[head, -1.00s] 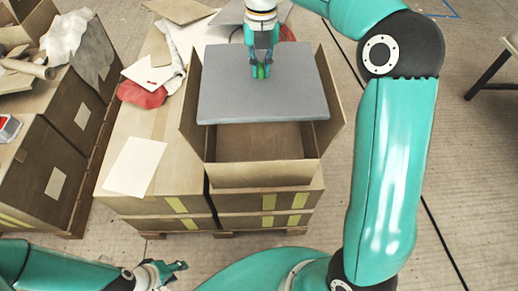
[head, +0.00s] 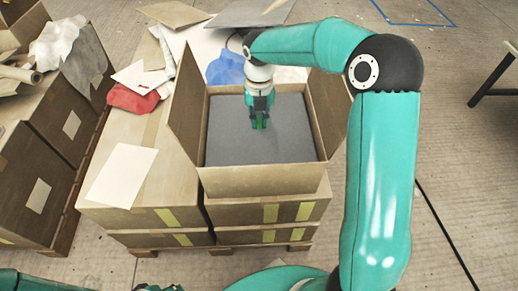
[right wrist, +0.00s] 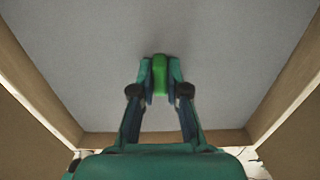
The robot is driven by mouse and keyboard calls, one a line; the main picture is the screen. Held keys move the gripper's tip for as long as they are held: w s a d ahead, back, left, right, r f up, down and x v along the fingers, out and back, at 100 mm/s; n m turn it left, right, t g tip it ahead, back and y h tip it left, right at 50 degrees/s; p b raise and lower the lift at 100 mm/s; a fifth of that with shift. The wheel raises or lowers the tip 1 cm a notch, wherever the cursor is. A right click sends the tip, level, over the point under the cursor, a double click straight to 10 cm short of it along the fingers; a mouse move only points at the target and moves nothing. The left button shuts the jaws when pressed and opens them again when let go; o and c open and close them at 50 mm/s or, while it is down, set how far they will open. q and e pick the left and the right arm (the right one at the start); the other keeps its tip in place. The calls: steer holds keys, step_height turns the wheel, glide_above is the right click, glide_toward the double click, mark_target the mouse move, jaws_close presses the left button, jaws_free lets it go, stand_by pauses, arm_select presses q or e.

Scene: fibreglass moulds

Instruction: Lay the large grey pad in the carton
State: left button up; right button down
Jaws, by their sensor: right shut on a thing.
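The large grey pad (head: 235,142) is inside the open carton (head: 258,183) in the head view, about level and below the rims. Its edges run close along the walls; whether it touches the carton's floor is hidden. My right gripper (head: 259,124) is over the pad's middle, shut on a small green grip at the pad's top. In the right wrist view the fingers close on this green piece (right wrist: 159,75), with the pad (right wrist: 90,60) behind it and carton walls (right wrist: 300,75) at both sides. My left gripper (head: 160,287) barely shows at the bottom edge.
The carton stands on brown boxes on a pallet. A white sheet (head: 122,175) and a red cloth (head: 133,98) lie left of it, a blue cloth (head: 226,68) behind. More boxes (head: 60,125) stand at far left. Its side flaps stand up.

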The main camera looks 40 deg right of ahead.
step_height(320, 180, down, 12)
steer(key=b, duration=0.2)
steer(key=shift+b, duration=0.3)
steer(key=shift+f, duration=0.1)
steer(key=c, duration=1.2)
jaws_free()
step_height(320, 180, up, 12)
steer(key=p, duration=0.3)
